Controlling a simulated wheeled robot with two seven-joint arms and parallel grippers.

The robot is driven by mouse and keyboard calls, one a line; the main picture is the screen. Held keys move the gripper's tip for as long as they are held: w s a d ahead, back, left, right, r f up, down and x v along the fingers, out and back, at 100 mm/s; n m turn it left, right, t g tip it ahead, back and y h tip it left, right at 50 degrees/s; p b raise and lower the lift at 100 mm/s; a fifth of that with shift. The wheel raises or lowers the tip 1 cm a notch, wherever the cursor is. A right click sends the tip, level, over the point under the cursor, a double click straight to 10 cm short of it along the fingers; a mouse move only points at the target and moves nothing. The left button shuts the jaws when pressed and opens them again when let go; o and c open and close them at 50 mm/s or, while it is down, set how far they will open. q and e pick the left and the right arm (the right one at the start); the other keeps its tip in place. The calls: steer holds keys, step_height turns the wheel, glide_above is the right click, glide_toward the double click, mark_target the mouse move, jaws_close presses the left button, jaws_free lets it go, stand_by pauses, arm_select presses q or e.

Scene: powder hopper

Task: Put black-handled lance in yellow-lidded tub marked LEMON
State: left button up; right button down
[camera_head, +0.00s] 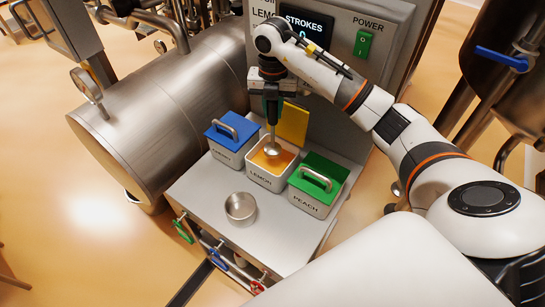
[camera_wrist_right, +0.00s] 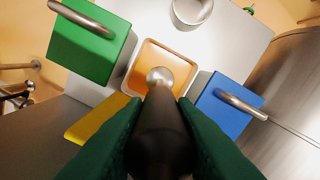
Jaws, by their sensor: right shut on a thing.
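The LEMON tub (camera_head: 259,174) stands open on the grey bench between two lidded tubs, with orange powder inside. Its yellow lid (camera_head: 293,124) is off and upright just behind it. My right gripper (camera_head: 271,103) is above the tub, shut on the black-handled lance (camera_head: 272,149). The lance points down, its round metal end over the orange powder; whether it touches the powder I cannot tell. In the right wrist view the green fingers (camera_wrist_right: 160,125) flank the black handle, and the metal end (camera_wrist_right: 160,76) shows inside the tub's rim (camera_wrist_right: 141,50). My left gripper is out of view.
A blue-lidded tub (camera_head: 231,135) stands left of the LEMON tub and a green-lidded PEACH tub (camera_head: 318,186) right. An empty-looking metal cup (camera_head: 240,207) is in front. The STROKES panel (camera_head: 306,28) rises behind; a steel tank (camera_head: 160,105) is at left.

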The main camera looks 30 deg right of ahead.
mark_target(273, 125)
step_height(273, 125, down, 6)
steer(key=shift+s+r+p, duration=0.1)
steer(key=shift+p, duration=0.85)
step_height(273, 125, down, 4)
steer(key=shift+r+p, duration=0.1)
steer(key=shift+p, duration=0.45)
steer(key=shift+f, duration=0.25)
steer(key=c, duration=1.2)
jaws_free()
steer(key=shift+r, duration=0.1)
